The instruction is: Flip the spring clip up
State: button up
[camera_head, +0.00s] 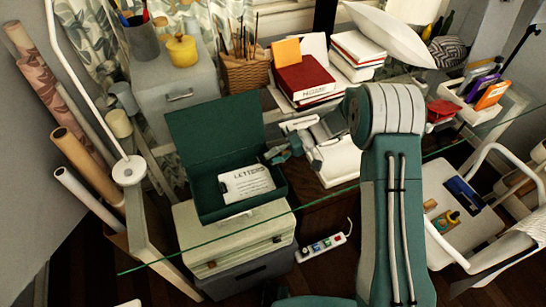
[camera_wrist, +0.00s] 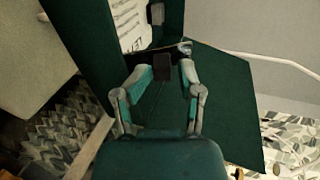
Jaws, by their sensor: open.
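A dark green box file (camera_head: 222,205) stands open on the desk, its lid (camera_head: 216,133) raised at the back. A printed white letter sheet (camera_head: 247,184) lies inside; it also shows in the wrist view (camera_wrist: 130,24). A small grey part (camera_wrist: 157,13) at the sheet's edge may be the spring clip, but I cannot tell for sure. My gripper (camera_head: 276,154) is at the box's right side. In the wrist view my gripper (camera_wrist: 162,73) is open, its fingers spread apart. A small dark block (camera_wrist: 160,67) shows between the fingertips; I cannot tell whether anything touches it.
The glass desktop edge (camera_head: 330,190) crosses below the box. Behind stand a wicker basket (camera_head: 246,73), a red book (camera_head: 304,78) and a grey cabinet (camera_head: 180,85). Light drawers (camera_head: 235,240) are beneath the glass. A chair (camera_head: 465,235) stands at the right.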

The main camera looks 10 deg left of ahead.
dwell(0.4)
jog(key=v, duration=0.8)
